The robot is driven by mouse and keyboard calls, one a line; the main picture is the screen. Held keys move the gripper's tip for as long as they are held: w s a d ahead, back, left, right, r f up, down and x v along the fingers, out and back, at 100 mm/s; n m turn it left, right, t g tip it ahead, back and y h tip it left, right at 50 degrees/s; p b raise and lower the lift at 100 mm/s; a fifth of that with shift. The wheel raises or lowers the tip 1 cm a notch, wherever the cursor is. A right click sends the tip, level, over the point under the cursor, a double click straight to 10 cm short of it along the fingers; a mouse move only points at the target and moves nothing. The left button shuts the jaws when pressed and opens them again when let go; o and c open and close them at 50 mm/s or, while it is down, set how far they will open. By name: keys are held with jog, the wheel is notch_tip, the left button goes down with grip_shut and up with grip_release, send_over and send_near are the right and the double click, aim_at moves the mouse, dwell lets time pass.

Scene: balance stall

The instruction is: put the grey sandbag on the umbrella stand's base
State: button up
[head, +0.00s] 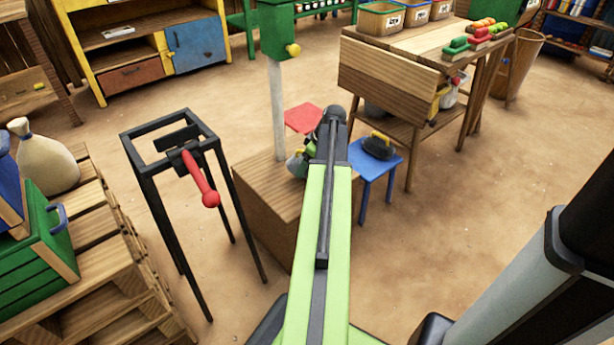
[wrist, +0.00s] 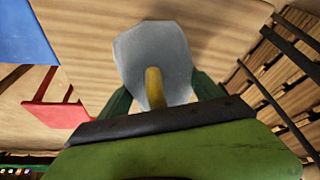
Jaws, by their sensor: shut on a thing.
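The grey sandbag (wrist: 155,62), a pale grey bag with a yellow handle, is between the dark green fingers of my gripper (wrist: 158,92) in the wrist view. My gripper is shut on it. In the head view my gripper (head: 302,160) is beyond the end of my arm, near the wooden box, and my arm partly hides it. A pale upright pole (head: 278,110) rises by that box and carries a green box with a yellow knob. I cannot tell for sure which part is the umbrella stand's base.
A blue stool (head: 374,168) bearing a black weight (head: 379,146) stands right of my gripper, and a red panel (head: 303,118) is behind. A black frame stand (head: 150,172) with a red handle (head: 203,182) is left. Sandy floor (head: 480,190) is clear at right.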

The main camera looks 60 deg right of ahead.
jog(key=shift+f+b, duration=2.2)
jog(key=o, duration=2.1)
jog(key=shift+r, duration=0.1)
jog(key=shift+r, duration=0.1)
jog(key=p+v, duration=1.1)
jog(key=shift+r, duration=0.4)
jog(key=shift+s+r+p, duration=0.15)
jog(key=shift+r+p, duration=0.1)
jog(key=shift+p, duration=0.1)
jog(key=shift+f, duration=0.1)
